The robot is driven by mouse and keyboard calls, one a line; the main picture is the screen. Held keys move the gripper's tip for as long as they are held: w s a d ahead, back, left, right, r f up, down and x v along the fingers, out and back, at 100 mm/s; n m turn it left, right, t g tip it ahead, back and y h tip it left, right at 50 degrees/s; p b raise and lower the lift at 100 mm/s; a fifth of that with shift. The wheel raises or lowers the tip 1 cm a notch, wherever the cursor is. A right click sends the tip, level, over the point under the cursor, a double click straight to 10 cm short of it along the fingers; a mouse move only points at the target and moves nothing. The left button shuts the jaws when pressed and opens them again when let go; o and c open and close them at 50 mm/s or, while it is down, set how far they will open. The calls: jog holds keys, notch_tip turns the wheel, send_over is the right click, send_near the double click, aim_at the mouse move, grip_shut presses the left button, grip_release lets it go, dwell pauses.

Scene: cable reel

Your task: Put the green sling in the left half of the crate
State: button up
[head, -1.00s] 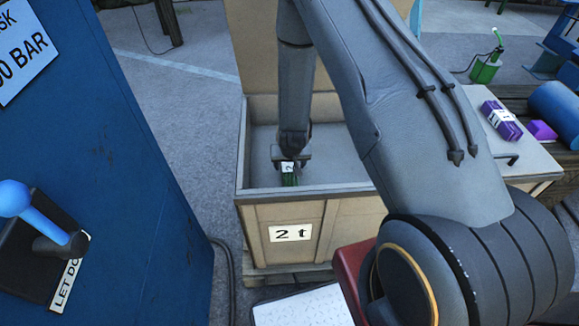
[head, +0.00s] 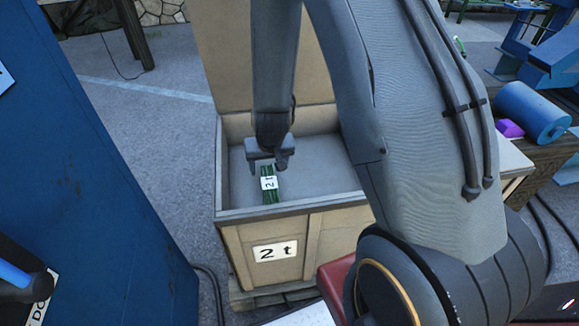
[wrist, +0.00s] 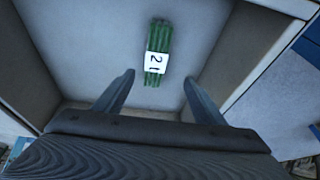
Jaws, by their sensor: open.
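The green sling (head: 270,197) is a short bundle with a white "2 t" label. It lies on the floor of the crate (head: 315,203), in the left half. In the wrist view the green sling (wrist: 159,38) lies whole on the grey floor, away from the walls. My gripper (head: 268,160) is inside the crate's opening, just above and behind the sling in the head view. In the wrist view my gripper (wrist: 158,78) is open, its fingers spread wide on either side of the label, with nothing held. My arm hides the crate's right part in the head view.
The crate's raised lid (head: 222,50) stands behind it. A blue cabinet (head: 90,170) is close on the left. A blue cylinder (head: 533,110) and a purple block (head: 509,128) sit on a bench at right. Open floor (head: 175,120) lies left of the crate.

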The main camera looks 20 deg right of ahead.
jog(key=s+d+r+n+g, duration=0.1)
jog(key=s+r+g, duration=0.2)
jog(key=s+r, duration=1.5)
jog(key=shift+s+d+n, duration=0.3)
jog(key=shift+s+n, duration=0.1)
jog(key=shift+s, duration=0.15)
